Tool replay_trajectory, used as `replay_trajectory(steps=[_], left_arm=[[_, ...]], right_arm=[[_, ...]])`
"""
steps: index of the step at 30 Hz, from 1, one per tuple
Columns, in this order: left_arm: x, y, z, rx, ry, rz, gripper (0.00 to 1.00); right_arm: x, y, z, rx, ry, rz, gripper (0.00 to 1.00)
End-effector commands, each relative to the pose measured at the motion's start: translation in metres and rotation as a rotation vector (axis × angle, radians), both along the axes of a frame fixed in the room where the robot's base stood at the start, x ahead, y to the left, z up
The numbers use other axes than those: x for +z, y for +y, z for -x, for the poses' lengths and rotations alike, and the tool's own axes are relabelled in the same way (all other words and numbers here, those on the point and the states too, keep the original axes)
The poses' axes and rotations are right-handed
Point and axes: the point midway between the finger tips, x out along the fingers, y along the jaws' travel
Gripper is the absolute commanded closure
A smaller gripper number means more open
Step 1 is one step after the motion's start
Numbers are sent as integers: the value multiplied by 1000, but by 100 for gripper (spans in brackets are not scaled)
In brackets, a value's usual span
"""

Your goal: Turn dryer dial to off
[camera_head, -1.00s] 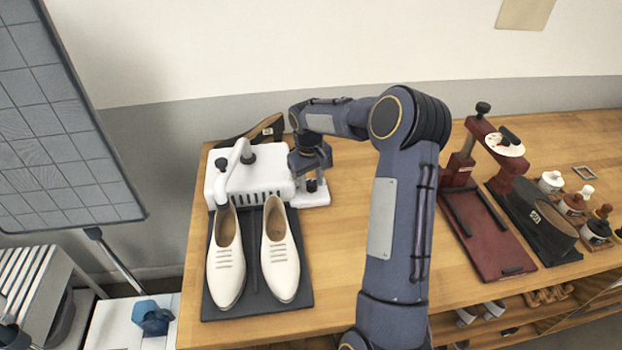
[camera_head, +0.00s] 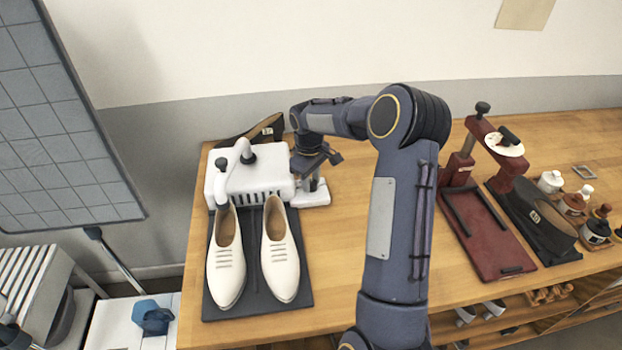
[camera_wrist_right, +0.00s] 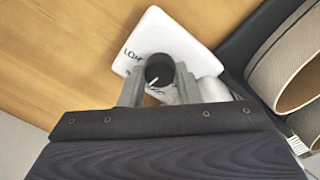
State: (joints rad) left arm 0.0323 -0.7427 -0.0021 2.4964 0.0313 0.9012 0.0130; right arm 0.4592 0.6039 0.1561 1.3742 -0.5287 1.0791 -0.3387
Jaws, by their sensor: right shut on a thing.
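The white shoe dryer (camera_head: 262,178) stands at the left of the bench, with a pair of cream shoes (camera_head: 280,255) on the dark mat in front of it. Its dial is a black knob (camera_wrist_right: 160,69) on a white plate (camera_wrist_right: 175,38) with a "LOW" marking, seen in the right wrist view; the rest of the lettering is hidden. My right gripper (camera_wrist_right: 157,84) has one finger on each side of the knob and is shut on it. In the head view the gripper (camera_head: 312,180) is at the dryer's right end and hides the knob.
A dark red press (camera_head: 485,215) stands to the right of my right arm, with a dark shoe (camera_head: 540,215) beside it. Several small bottles (camera_head: 575,203) are at the far right. Bare bench top lies between the dryer and the press.

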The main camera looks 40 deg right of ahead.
Motion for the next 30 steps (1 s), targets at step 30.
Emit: replay_trajectory(steps=[30], left_arm=[[14, 0, 0, 0, 0, 0, 53]], right_arm=[[2, -2, 1, 962, -2, 1, 93]])
